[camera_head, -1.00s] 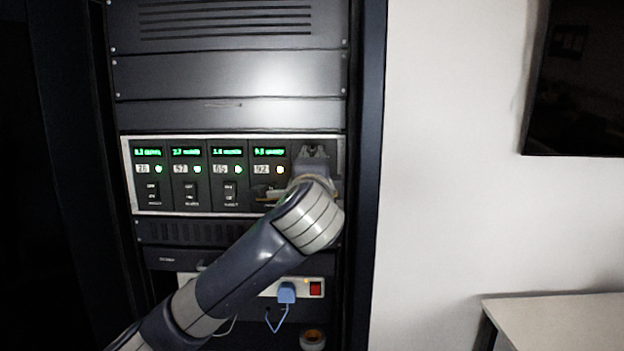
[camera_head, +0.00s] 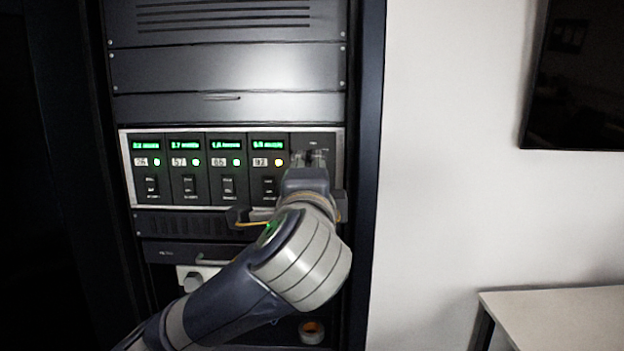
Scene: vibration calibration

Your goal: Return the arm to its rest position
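My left arm comes in from the lower left and reaches up to the equipment rack. Its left gripper (camera_head: 312,158) is in front of the right end of the instrument panel (camera_head: 190,207). The wrist hides most of the gripper and part of the panel's right end. The fingertips are small and dark, so I cannot tell whether they are open or shut, or whether they touch the panel. The panel has several modules with green displays, number labels, small lights and switches. My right gripper is not in view.
The dark rack's right post (camera_head: 366,150) stands just right of the wrist. A white power strip (camera_head: 190,278) is mostly behind my forearm, and a roll of tape (camera_head: 311,331) lies below. A pale table (camera_head: 560,312) is at the lower right. The wall (camera_head: 450,150) between is bare.

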